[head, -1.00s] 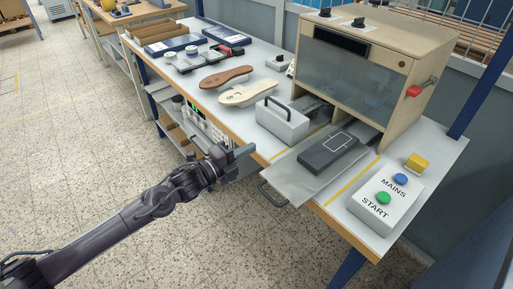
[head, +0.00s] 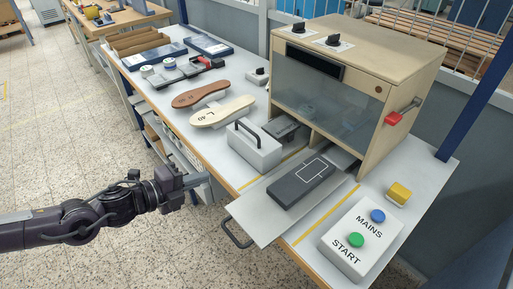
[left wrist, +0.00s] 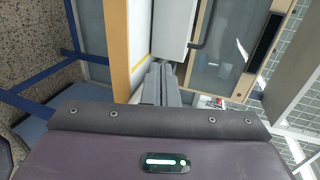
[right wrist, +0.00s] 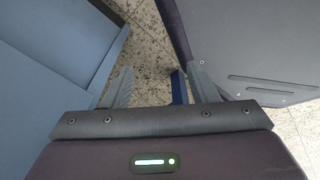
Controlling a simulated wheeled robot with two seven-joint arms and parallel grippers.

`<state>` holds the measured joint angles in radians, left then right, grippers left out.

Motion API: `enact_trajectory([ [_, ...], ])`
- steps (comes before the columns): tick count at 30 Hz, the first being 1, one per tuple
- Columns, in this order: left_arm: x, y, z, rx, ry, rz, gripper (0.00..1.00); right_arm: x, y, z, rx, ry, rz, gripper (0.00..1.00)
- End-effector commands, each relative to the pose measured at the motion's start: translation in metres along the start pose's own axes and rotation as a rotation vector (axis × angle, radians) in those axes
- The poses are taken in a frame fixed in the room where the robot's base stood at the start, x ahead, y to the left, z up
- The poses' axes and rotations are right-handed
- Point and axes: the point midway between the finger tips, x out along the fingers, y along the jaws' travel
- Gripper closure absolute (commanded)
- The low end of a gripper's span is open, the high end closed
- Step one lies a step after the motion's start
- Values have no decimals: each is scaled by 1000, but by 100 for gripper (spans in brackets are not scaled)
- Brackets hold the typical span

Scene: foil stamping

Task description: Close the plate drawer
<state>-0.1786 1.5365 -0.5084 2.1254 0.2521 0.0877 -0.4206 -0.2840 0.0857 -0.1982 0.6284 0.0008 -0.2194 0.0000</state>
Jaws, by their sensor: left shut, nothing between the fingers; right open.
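The plate drawer (head: 258,211) is a flat grey tray pulled out of the front of the beige machine, past the table's front edge. Its dark loop handle (head: 236,236) hangs at the outer end. A dark grey plate (head: 300,183) with a white outline lies on the tray. My left gripper (head: 204,179) is shut and empty, to the left of the handle and apart from it. Its closed fingers also show in the left wrist view (left wrist: 162,88). My right gripper (right wrist: 150,88) is open and empty over the speckled floor, seen only in the right wrist view.
The beige machine (head: 390,70) stands behind the tray. A grey block with a handle (head: 255,150) sits left of the tray, and a button box (head: 360,240) sits to the right. Shoe soles (head: 222,112) lie farther left. Floor in front of the table is clear.

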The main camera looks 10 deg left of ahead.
Motion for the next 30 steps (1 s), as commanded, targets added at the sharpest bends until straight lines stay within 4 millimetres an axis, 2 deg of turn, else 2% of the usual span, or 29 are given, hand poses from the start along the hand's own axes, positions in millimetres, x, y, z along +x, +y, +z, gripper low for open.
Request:
enact_trajectory([
  [4, -4, 0, -4, -4, 4, 23, 100, -1, 9, -7, -3, 9, 11, 47],
  [8, 4, 0, -3, -6, 0, 18, 100, 2, 4, 9, -2, -12, 5, 47],
  [12, 20, 0, -4, -6, 3, 14, 100, 6, -10, 30, 0, -42, -13, 47],
  [14, 27, -2, -3, -7, 0, 13, 100, 5, -16, 33, 1, -47, -20, 47],
  [17, 40, -2, -3, -7, 1, 13, 100, 6, -20, 32, 1, -45, -25, 47],
  [25, 81, -2, -4, -6, 3, 16, 100, 2, -12, 9, 0, -12, -15, 47],
  [30, 108, -6, -4, -5, 3, 16, 100, -4, -7, 9, 1, -12, -9, 47],
])
